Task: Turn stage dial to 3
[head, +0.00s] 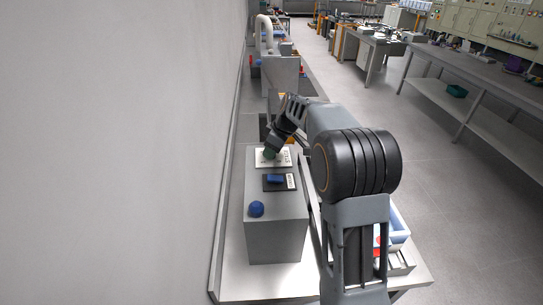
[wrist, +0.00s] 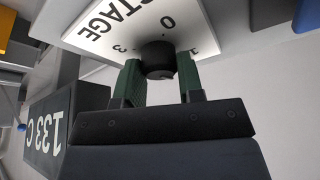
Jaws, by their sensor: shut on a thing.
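The stage dial is a round black knob (wrist: 158,55) on a white plate (wrist: 205,22) marked STAGE, with the figures 0, 1 and 3 visible around it in the wrist view. My gripper (wrist: 160,78) has its two green fingers on opposite sides of the knob, shut on it. I cannot make out which figure the knob points to. In the head view my gripper (head: 271,154) reaches down onto the white plate (head: 285,158) on top of the grey cabinet, and it hides the knob there.
The grey cabinet (head: 275,235) also carries a blue switch (head: 275,179) on a dark plate and a blue round knob (head: 256,209). A dark display (wrist: 62,128) reading 133 C is beside the dial in the wrist view. A wall (head: 110,150) stands close on the left.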

